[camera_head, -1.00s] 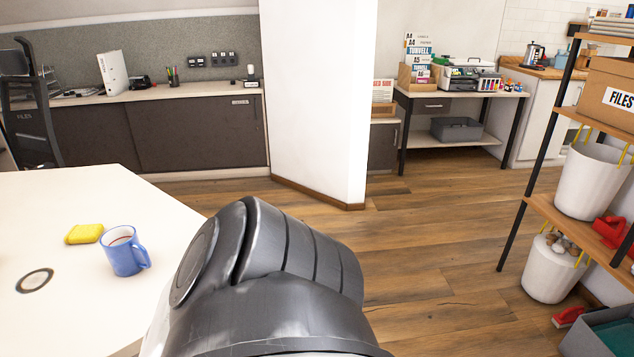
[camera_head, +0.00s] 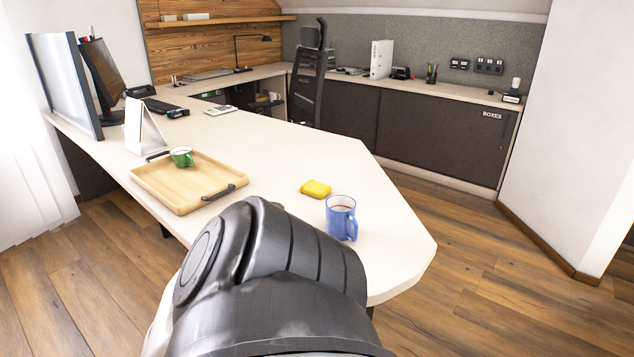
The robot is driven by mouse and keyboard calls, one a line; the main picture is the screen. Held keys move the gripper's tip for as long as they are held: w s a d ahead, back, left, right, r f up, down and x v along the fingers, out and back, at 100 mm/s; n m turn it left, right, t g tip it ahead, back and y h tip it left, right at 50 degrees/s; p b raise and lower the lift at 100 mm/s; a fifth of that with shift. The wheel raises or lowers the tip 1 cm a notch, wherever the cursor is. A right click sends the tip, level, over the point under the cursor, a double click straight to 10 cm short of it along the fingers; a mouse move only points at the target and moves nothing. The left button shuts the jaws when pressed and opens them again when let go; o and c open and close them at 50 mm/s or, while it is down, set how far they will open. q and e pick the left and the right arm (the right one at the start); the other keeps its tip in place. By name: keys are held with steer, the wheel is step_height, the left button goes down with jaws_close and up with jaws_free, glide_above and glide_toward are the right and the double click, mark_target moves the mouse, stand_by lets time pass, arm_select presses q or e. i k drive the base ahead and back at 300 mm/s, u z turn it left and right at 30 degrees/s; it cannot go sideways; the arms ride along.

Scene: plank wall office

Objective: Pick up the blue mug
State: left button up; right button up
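The blue mug (camera_head: 341,219) stands upright near the right end of the white table (camera_head: 390,262), with its handle toward the right. Something dark shows inside it. A yellow sponge (camera_head: 316,189) lies just behind it to the left. A dark grey link of my own arm fills the bottom middle of the view, in front of the mug and a little to its left. Neither of my grippers shows in the head view.
A wooden tray (camera_head: 165,192) with dark handles holds a green mug (camera_head: 182,156) on the table's left. Monitors (camera_head: 72,85) and a white stand (camera_head: 143,127) are behind it. An office chair (camera_head: 307,90) stands beyond the table. The wooden floor at right (camera_head: 475,275) is clear.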

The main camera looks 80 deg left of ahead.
mark_target(342, 223)
steer(key=u, duration=2.65)
